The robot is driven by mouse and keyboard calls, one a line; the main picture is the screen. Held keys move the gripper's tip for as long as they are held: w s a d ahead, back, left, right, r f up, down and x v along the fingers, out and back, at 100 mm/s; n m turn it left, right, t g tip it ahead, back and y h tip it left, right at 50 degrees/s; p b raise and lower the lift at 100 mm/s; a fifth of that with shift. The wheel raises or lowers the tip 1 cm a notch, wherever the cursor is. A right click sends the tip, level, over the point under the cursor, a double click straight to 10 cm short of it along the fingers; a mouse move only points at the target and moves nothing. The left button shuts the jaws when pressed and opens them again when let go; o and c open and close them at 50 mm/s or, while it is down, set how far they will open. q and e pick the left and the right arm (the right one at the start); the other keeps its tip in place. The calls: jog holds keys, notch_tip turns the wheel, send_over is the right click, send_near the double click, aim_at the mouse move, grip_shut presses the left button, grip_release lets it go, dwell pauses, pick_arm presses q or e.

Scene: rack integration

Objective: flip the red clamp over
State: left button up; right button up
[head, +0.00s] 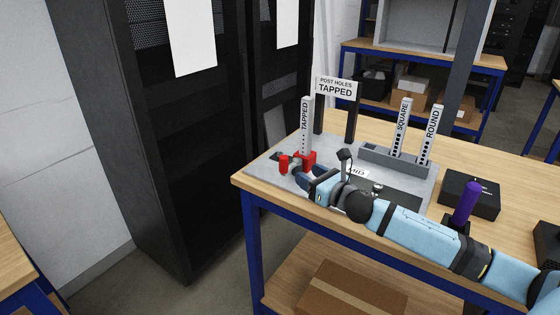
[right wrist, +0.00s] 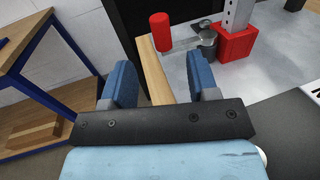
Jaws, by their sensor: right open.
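The red clamp (head: 306,157) sits at the foot of the grey post marked TAPPED (head: 306,125) on the grey plate. Its red base also shows in the right wrist view (right wrist: 235,43), with a grey metal lever reaching left to an upright red handle (right wrist: 160,33). In the head view the handle (head: 284,165) stands left of the base. My right gripper (right wrist: 161,64) is open and empty, its blue fingers short of the handle and apart from it. My left gripper is not in view.
The grey plate (head: 262,170) lies on a wooden table (head: 250,184) with blue legs. Posts marked SQUARE (head: 402,125) and ROUND (head: 430,136) stand at the right. A purple-handled object (head: 466,203) and black box (head: 470,194) lie farther right. A black rack (head: 165,130) stands left.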

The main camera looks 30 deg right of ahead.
aim_at(287, 162)
jog(key=w, duration=0.4)
jog(key=w+a, duration=0.1)
jog(key=w, duration=0.7)
jog(key=shift+w+a, duration=0.15)
jog(key=shift+a, duration=0.15)
grip_shut()
